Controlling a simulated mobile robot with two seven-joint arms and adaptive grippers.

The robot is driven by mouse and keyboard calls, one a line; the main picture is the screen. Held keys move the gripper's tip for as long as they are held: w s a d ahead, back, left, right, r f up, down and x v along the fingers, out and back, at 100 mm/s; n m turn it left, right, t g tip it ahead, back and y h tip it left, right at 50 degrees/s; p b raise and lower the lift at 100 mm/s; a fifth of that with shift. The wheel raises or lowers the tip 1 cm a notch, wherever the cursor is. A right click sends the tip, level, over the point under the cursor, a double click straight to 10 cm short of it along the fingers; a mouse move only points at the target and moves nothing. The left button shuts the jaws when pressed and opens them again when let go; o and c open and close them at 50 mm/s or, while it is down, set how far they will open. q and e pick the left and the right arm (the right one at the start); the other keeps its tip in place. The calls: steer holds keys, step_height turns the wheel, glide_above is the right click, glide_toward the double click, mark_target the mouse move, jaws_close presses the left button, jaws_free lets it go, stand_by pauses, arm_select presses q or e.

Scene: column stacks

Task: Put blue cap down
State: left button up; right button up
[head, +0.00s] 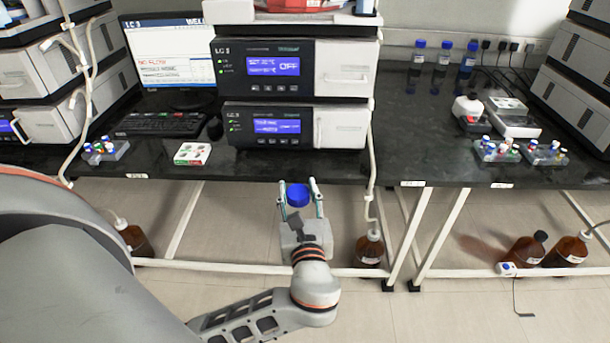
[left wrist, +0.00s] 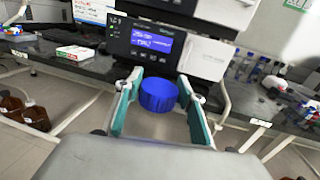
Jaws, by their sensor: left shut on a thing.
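The blue cap (head: 297,195) is held between the fingers of my left gripper (head: 299,196), in front of the bench's front edge and below the instrument stack. It also shows in the left wrist view (left wrist: 158,95), between the two teal-padded fingers of the left gripper (left wrist: 158,98). The cap looks ribbed and upright, with open air and floor beneath it. My left gripper is shut on it. My right gripper is in neither view.
The black bench (head: 365,165) has a bare strip right of the LC stack (head: 297,125). A small white box (head: 192,153) and vial racks (head: 500,150) stand on it. Brown bottles (head: 369,249) stand on the floor below. A white tube (head: 371,150) hangs beside the stack.

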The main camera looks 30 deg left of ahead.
arm_select(q)
steer(key=shift+w+a+f, duration=0.1)
steer(key=shift+a+f, duration=0.05)
steer(key=shift+a, duration=0.05)
steer(key=b, duration=0.2)
glide_above(301, 168)
steer(key=v, duration=0.3)
steer(key=shift+a, duration=0.3)
steer(key=shift+b+x, duration=0.35)
steer(key=shift+x, duration=0.45)
steer(key=shift+w+f+b, duration=0.2)
steer(key=shift+f, duration=0.25)
steer(key=shift+w+f+b, duration=0.15)
steer(key=shift+w+f, duration=0.1)
steer(key=shift+f, duration=0.55)
step_height(301, 168, down, 4)
steer(key=shift+s+f+b, duration=0.1)
steer(key=shift+b, duration=0.75)
steer(key=shift+a+f, duration=0.1)
steer(key=o, duration=0.8)
steer(key=shift+w, duration=0.25)
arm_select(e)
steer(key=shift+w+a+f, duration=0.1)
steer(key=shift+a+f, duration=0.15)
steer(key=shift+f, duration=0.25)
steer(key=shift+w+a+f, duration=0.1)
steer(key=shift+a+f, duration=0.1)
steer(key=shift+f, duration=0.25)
